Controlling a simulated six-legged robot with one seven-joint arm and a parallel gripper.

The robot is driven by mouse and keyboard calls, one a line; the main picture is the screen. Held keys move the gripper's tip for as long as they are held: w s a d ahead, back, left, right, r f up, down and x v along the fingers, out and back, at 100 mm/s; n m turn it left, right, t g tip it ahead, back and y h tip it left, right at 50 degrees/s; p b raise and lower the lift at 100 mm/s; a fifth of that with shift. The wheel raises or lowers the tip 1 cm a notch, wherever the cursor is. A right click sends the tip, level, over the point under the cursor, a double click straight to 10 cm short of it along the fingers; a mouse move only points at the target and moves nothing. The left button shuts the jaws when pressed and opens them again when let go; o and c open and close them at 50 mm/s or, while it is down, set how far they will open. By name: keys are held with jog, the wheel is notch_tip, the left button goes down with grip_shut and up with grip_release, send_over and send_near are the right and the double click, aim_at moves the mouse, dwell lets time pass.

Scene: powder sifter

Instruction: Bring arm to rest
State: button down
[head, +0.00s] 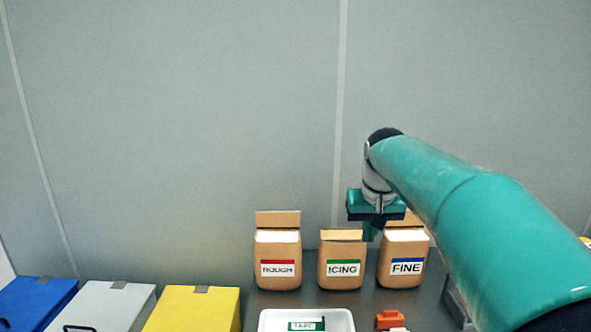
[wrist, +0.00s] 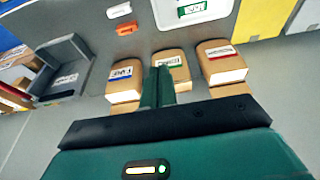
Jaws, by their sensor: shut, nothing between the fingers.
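My gripper (head: 369,236) hangs at the end of my teal arm, in front of and above the gap between the ICING bag and the FINE bag in the head view. In the wrist view its two green fingers (wrist: 158,88) lie together, with nothing between them. They overlap the ICING bag in that picture. I cannot tell whether they touch it.
The ROUGH bag (head: 278,252), ICING bag (head: 342,262) and FINE bag (head: 401,265) stand along the wall. A white tray labelled TAPE (head: 270,322) and an orange object (head: 389,319) lie in front. Blue (head: 35,300), white (head: 105,305) and yellow (head: 195,310) boxes stand left.

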jog(key=s+f+t, duration=0.1)
jog(key=s+f, duration=0.3)
jog(key=s, duration=0.9)
jog(key=s+f+t, duration=0.1)
jog(key=s+f, duration=0.4)
jog(key=s, duration=0.9)
jog(key=shift+s, duration=0.2)
